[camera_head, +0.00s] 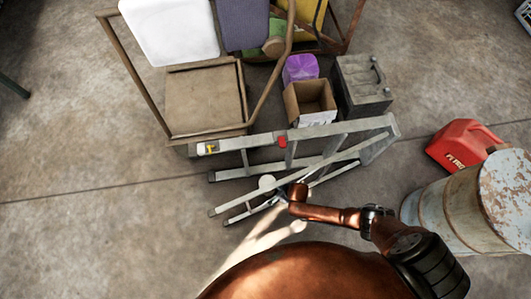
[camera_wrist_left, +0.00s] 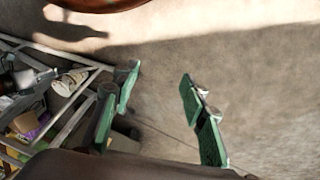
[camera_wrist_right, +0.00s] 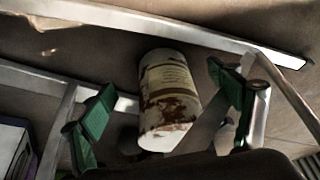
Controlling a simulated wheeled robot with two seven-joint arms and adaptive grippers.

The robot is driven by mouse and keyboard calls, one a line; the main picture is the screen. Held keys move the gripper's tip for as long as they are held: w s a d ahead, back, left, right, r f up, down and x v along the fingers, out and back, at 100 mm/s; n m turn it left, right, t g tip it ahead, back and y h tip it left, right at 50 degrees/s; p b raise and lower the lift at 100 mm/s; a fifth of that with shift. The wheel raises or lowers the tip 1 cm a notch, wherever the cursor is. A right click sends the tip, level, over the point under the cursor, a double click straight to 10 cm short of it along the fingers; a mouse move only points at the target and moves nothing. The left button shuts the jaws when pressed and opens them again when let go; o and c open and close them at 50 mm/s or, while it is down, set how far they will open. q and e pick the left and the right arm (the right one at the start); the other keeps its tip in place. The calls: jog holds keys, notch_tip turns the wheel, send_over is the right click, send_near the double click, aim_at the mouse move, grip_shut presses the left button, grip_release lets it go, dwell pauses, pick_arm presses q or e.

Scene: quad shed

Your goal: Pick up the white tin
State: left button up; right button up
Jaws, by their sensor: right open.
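The white tin (camera_wrist_right: 168,90) has a worn, printed label with brown rust stains. In the right wrist view it appears between the spread green fingers of my right gripper (camera_wrist_right: 160,80), with clear space on both sides. How deep it sits between them I cannot tell. In the head view the tin's pale round end (camera_head: 266,182) shows among the ladder rails, just left of my right gripper (camera_head: 284,190). The tin also shows at the left of the left wrist view (camera_wrist_left: 70,82). My left gripper (camera_wrist_left: 160,76) is open and empty over bare floor; it is outside the head view.
A grey metal ladder (camera_head: 240,141) lies around the tin, its rails close to my right gripper. Behind it are a cart (camera_head: 205,98), an open cardboard box (camera_head: 310,102) and a grey battery-like box (camera_head: 362,85). A red can (camera_head: 462,144) and rusty drum (camera_head: 440,212) stand right. Left floor is clear.

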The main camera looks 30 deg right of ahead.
aim_at(266, 180)
jog(key=shift+w+a, duration=0.2)
jog(key=shift+w, duration=0.25)
jog(key=w+a+b, duration=0.1)
jog(key=w+a+f+b, duration=0.1)
jog(key=w+b, duration=0.1)
jog(key=shift+w+a, duration=0.1)
jog(key=shift+w, duration=0.2)
jog(key=shift+w+f, duration=0.1)
jog(key=shift+w, duration=0.05)
pick_arm(q)
jog(key=w+d+f+t, duration=0.2)
jog(key=w+d+f, duration=0.1)
jog(key=w+f, duration=0.1)
jog(key=shift+f+t+h, duration=0.4)
jog(key=shift+f, duration=0.1)
pick_arm(e)
jog(key=shift+c, duration=0.7)
jog(key=c, duration=1.5)
